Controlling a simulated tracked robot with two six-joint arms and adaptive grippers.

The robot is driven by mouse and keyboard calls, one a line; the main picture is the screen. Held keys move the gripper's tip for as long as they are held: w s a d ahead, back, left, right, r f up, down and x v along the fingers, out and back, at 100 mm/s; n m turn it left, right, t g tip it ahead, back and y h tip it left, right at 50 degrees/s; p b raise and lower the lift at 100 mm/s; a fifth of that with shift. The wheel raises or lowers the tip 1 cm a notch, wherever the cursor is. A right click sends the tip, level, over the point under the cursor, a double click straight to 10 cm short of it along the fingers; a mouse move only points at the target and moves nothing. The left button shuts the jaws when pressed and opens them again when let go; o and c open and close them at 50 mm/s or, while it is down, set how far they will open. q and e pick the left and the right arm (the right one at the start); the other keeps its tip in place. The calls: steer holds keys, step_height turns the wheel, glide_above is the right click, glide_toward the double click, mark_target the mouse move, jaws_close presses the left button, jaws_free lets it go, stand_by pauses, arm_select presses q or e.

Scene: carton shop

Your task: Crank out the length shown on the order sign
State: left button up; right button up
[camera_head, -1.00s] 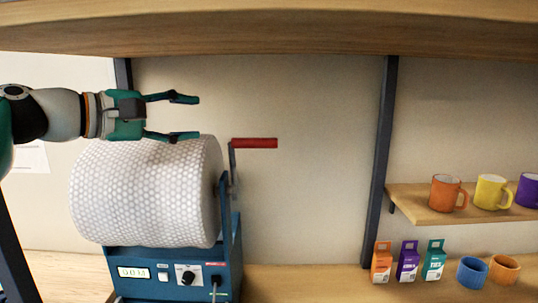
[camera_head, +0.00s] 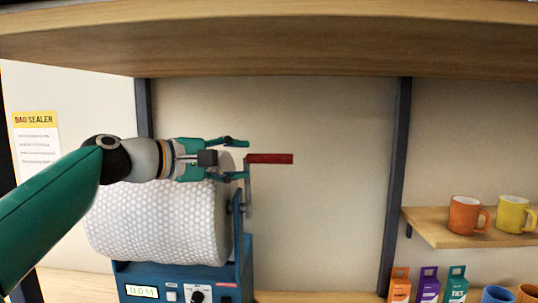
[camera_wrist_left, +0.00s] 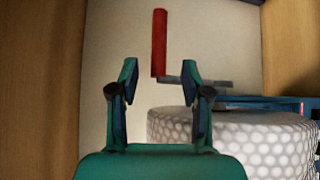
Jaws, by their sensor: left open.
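A blue dispenser (camera_head: 225,278) holds a large white bubble-wrap roll (camera_head: 155,225); the roll also shows in the left wrist view (camera_wrist_left: 240,140). Its display (camera_head: 141,291) appears to read 0.0 M. A crank with a red handle (camera_head: 270,159) rises at the dispenser's right side, the handle pointing right; the handle also shows in the left wrist view (camera_wrist_left: 159,42). My left gripper (camera_head: 246,159) is open and empty, its fingertips just left of the red handle and not around it. In the left wrist view the handle lies ahead, between the finger lines. No order sign is in view.
A wooden shelf board (camera_head: 280,50) spans overhead. A dark post (camera_head: 396,185) stands right of the crank. Farther right are an orange mug (camera_head: 467,214), a yellow mug (camera_head: 512,213) and small boxes (camera_head: 428,285). A bag sealer notice (camera_head: 36,140) hangs at left.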

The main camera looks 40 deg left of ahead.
mark_target(265, 160)
arm_select(q)
steer(key=p+x, duration=0.2)
steer(key=x, duration=0.7)
jaws_close()
steer(key=shift+f, duration=0.1)
